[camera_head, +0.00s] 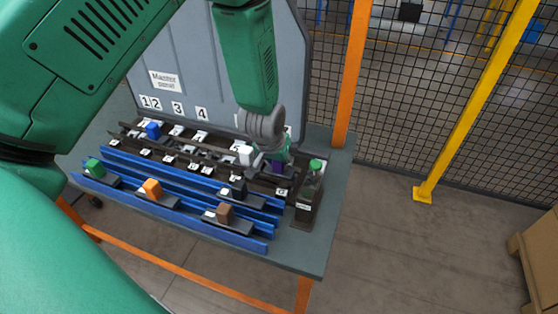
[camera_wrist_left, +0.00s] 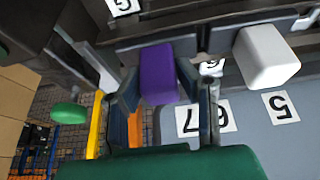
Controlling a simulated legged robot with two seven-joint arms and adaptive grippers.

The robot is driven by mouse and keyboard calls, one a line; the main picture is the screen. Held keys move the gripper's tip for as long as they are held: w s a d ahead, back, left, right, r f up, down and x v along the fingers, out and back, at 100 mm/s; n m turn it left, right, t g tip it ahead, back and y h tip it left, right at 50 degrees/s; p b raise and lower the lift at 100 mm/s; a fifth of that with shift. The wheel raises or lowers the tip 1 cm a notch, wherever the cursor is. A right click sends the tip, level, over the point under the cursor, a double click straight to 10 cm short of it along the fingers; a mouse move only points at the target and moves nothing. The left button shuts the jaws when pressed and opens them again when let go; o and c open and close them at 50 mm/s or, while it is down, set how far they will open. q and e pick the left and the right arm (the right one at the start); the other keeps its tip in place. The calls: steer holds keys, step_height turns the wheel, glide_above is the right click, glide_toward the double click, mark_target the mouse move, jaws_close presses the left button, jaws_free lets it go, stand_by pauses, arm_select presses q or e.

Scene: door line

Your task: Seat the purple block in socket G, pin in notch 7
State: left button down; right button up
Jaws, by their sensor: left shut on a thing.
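The purple block (camera_wrist_left: 158,73) is between the two fingers of my left gripper (camera_wrist_left: 166,97) in the left wrist view. The gripper is shut on it. In the head view my left gripper (camera_head: 275,164) is at the right end of the dark rack (camera_head: 215,149), and only a little of the purple block (camera_head: 278,168) shows. The block's far end is against or just above the dark rail in the wrist view; I cannot tell whether it touches. Its pin and the notch are hidden. A card (camera_head: 282,191), apparently G, lies in front. My right gripper is not in view.
A white block (camera_head: 246,153) stands left of the gripper; a blue block (camera_head: 153,130) is farther left. Blue rails (camera_head: 180,185) in front carry green, orange, dark and brown blocks. A green-topped dark box (camera_head: 308,200) stands close on the right. A grey panel (camera_head: 190,70) rises behind.

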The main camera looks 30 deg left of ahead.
arm_select(q)
steer(key=c, duration=1.1)
jaws_free()
steer(key=shift+s+r, duration=0.15)
steer(key=shift+r, duration=0.2)
steer(key=v, duration=1.1)
steer(key=shift+d, duration=0.15)
